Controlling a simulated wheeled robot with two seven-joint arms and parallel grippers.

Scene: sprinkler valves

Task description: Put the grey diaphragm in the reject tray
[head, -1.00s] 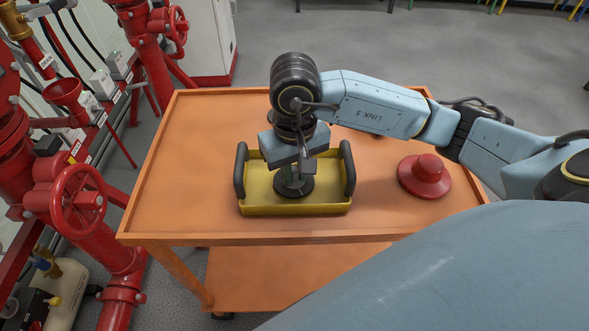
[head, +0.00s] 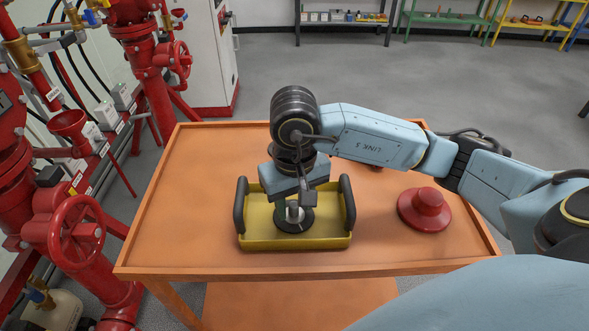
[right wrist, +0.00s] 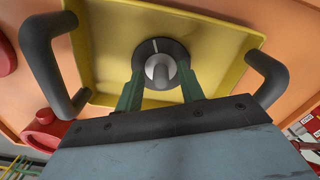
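The grey diaphragm (head: 294,218), a dark round disc with a lighter grey knob on top, lies in the yellow tray (head: 330,241). The tray has two dark upright handles. My right gripper (head: 296,200) points down over the diaphragm. In the right wrist view, the green fingers of my right gripper (right wrist: 160,78) stand apart on either side of the knob of the diaphragm (right wrist: 158,64), with gaps between. The disc looks flat on the tray floor. My left gripper is out of view.
A red flanged part (head: 426,208) stands on the orange cart (head: 200,190), right of the tray. Another small red thing (head: 376,168) is partly hidden behind my arm. The cart's left side is clear. Red pipes and a valve wheel (head: 76,230) stand left of the cart.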

